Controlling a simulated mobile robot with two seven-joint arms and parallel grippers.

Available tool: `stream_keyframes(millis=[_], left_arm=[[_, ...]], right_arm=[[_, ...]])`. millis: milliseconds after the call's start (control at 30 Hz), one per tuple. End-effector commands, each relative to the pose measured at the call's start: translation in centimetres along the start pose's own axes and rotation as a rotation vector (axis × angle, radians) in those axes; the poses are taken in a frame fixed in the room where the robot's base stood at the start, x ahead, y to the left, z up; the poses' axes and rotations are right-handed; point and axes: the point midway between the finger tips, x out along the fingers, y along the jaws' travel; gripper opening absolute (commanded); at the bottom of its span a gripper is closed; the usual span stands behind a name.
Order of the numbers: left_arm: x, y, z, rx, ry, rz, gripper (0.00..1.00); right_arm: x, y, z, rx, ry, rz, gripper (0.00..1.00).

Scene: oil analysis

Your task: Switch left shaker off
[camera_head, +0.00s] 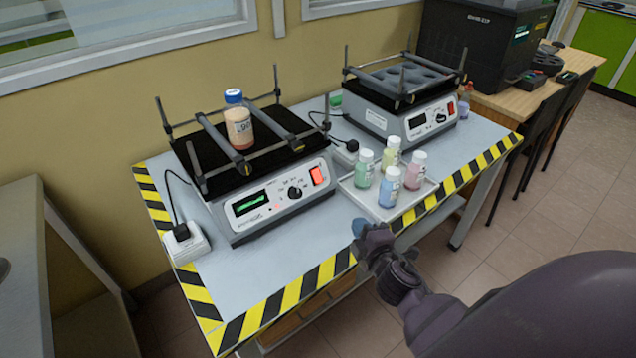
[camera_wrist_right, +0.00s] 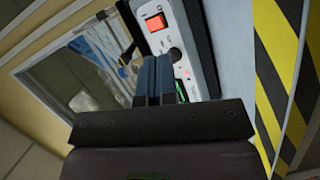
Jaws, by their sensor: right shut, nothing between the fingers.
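The left shaker (camera_head: 270,204) stands on the left of the table, with a lit green display, a dark knob (camera_head: 295,192) and a glowing orange-red power switch (camera_head: 317,175) on its front. A bottle with a blue cap and orange-brown contents (camera_head: 239,126) stands upright on its black platform. My right gripper (camera_head: 364,232) is shut and empty, near the table's front edge, in front of and to the right of that shaker. In the right wrist view the shut fingers (camera_wrist_right: 158,75) appear below the lit switch (camera_wrist_right: 154,22); they look apart from it. My left gripper is out of view.
The right shaker (camera_head: 415,112) stands at the back right with its own red switch. A white tray (camera_head: 398,213) with several capped bottles sits between the shakers near the front edge. A power socket box (camera_head: 186,243) is at the left. Striped tape edges the table.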

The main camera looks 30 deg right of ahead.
Motion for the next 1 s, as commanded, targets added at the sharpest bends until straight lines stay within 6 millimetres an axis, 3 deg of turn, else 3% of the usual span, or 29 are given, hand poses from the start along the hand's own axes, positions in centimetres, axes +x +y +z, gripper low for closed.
stream_keyframes(millis=[33, 200, 400, 1000], left_arm=[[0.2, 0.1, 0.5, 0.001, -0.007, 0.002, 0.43], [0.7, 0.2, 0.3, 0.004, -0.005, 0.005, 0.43], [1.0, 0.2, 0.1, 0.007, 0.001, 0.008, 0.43], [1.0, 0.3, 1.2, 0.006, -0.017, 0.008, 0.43]], right_arm=[[1.7, 1.1, -0.1, -0.108, 0.006, 0.048, 0.0], [5.3, 4.6, -0.6, -0.422, 0.001, 0.177, 0.0], [7.3, 6.9, -1.0, -0.613, -0.017, 0.249, 0.0], [8.2, 6.6, -1.2, -0.643, -0.02, 0.258, 0.0]])
